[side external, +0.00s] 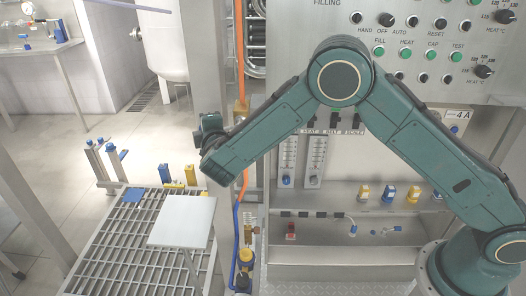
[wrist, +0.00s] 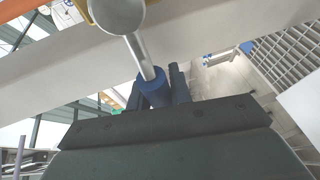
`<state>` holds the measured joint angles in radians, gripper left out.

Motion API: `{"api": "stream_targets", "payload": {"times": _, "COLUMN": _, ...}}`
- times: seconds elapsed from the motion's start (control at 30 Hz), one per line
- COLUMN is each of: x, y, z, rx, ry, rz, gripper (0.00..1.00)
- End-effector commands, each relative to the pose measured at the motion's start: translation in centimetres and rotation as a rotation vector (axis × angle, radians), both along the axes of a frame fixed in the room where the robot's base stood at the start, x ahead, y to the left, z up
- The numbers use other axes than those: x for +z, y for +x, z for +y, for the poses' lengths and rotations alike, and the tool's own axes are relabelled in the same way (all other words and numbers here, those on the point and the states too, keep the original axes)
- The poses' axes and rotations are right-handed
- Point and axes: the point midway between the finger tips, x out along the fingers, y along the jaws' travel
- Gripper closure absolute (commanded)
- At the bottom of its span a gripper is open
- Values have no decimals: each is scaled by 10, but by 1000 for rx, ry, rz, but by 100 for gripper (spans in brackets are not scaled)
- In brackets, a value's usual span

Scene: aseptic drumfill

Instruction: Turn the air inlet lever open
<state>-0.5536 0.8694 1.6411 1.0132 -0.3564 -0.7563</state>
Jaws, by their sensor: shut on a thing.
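The air inlet lever shows in the wrist view as a bare metal rod with a blue grip sleeve (wrist: 155,93). It runs up to a round grey hub (wrist: 118,12) with a yellow part behind it. My gripper (wrist: 158,84) has its dark fingers on both sides of the sleeve and is shut on it.
The control panel (side external: 430,85) with knobs and green buttons stands behind my arm. Flow meters (side external: 315,160) are mounted below it. A grated platform (side external: 115,240) with a white plate (side external: 182,222) lies at lower left. A blue hose (side external: 236,235) runs down beside it.

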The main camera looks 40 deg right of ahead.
Motion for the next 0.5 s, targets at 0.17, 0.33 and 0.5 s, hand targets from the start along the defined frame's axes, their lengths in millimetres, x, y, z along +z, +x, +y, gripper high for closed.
{"api": "stream_targets", "payload": {"times": 0.17, "x": -7, "y": -1, "z": 0, "rx": 0, "ry": -55, "rz": 55, "gripper": 100}}
{"api": "stream_targets", "payload": {"times": 0.33, "x": -17, "y": -2, "z": -2, "rx": -1, "ry": -136, "rz": 137, "gripper": 100}}
{"api": "stream_targets", "payload": {"times": 0.5, "x": -28, "y": -5, "z": -5, "rx": -1, "ry": -240, "rz": 240, "gripper": 100}}
